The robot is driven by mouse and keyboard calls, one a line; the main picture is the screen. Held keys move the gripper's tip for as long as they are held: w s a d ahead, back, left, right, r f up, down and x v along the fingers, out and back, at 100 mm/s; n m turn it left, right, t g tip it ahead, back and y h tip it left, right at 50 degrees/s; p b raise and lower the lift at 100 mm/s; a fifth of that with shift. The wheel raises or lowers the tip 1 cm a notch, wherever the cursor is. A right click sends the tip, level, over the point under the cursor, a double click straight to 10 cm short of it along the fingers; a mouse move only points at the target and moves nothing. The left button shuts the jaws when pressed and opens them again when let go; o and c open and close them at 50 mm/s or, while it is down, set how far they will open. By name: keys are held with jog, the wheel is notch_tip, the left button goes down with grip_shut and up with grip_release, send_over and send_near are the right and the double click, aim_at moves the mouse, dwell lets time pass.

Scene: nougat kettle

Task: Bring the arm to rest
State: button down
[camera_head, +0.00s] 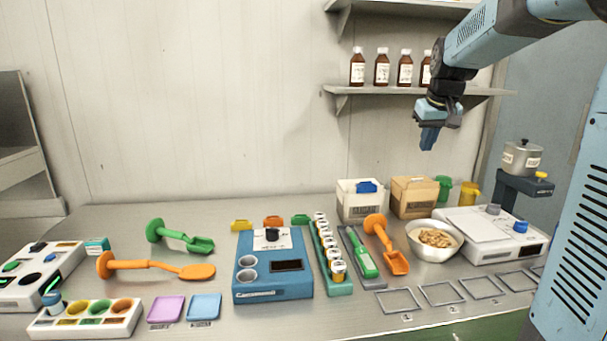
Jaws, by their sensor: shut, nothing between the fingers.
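My gripper (428,138) hangs at the end of my blue and black arm, in the upper right of the head view. It points down and its fingers are shut with nothing between them. It is in the air, well above the bench, in front of the wall shelf with brown bottles. The arm reaches in from the top right corner. Nothing touches the fingers.
The lower shelf (380,91) with brown bottles (382,70) is close beside my arm in the picture.

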jog(key=s+a+f, duration=0.2)
jog(key=s, duration=0.8)
jog(key=s+a+f, duration=0.3)
jog(key=s, duration=0.7)
jog(key=s+a+f+m, duration=0.1)
jog(key=s+a+f, duration=0.1)
jog(key=s, duration=0.8)
jog(key=shift+a+f+t, duration=0.2)
jog(key=shift+f+t, duration=0.15)
jog(key=shift+t, duration=0.05)
